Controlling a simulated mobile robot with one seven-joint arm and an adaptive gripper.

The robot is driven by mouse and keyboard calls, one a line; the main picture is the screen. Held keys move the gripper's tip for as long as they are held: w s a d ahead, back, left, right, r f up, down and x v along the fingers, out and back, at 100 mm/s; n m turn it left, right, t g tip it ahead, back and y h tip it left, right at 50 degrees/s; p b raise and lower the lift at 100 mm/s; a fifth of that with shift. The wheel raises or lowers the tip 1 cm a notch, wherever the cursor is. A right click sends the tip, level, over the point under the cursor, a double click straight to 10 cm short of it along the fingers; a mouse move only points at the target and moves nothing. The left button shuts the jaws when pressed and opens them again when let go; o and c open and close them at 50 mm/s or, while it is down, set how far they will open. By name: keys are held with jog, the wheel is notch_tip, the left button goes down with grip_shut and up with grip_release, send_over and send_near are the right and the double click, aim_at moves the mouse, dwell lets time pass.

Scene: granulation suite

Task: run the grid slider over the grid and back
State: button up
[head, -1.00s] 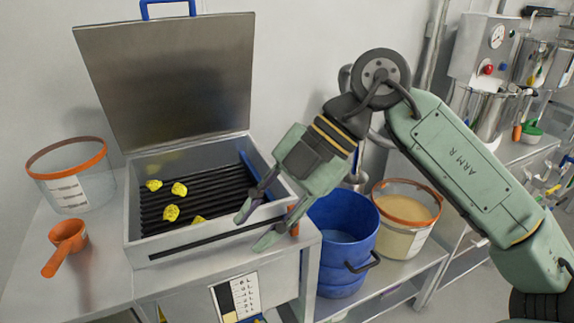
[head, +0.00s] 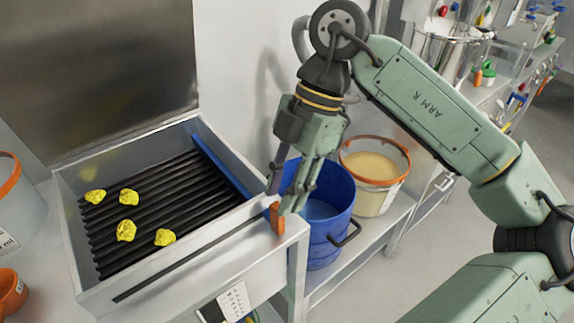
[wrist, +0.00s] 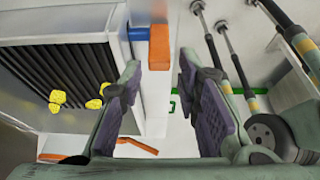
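The granulator box holds a grid (head: 160,205) of dark parallel bars with several yellow lumps on it. The grid slider is a blue bar (head: 222,165) lying along the grid's right side, with an orange handle (head: 277,217) outside the box's front right corner. My gripper (head: 282,195) points down just above the handle, its fingertips close to it. In the wrist view my gripper (wrist: 160,75) is open, and the orange handle (wrist: 159,47) shows ahead between its fingers, with the blue bar (wrist: 137,33) beside it. I see no grip on the handle.
The raised metal lid (head: 95,70) stands behind the box. A blue bucket (head: 325,240) and an orange-rimmed tub (head: 372,190) stand on the lower shelf at the right, close to my gripper. An orange scoop (head: 12,292) lies at the left edge.

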aim_at(273, 216)
jog(key=x, duration=0.7)
jog(key=shift+a+p, duration=0.15)
jog(key=shift+p, duration=0.2)
grip_shut()
jog(key=shift+s+a+b, duration=0.35)
jog(key=shift+s+a, duration=1)
jog(key=shift+a, duration=0.55)
jog(key=shift+s+a+b, duration=0.3)
jog(key=shift+s+a, duration=1.05)
jog(key=shift+a, duration=0.55)
jog(key=shift+s+a+b, duration=0.35)
jog(key=shift+s+a, duration=1.05)
jog(key=shift+a, duration=0.5)
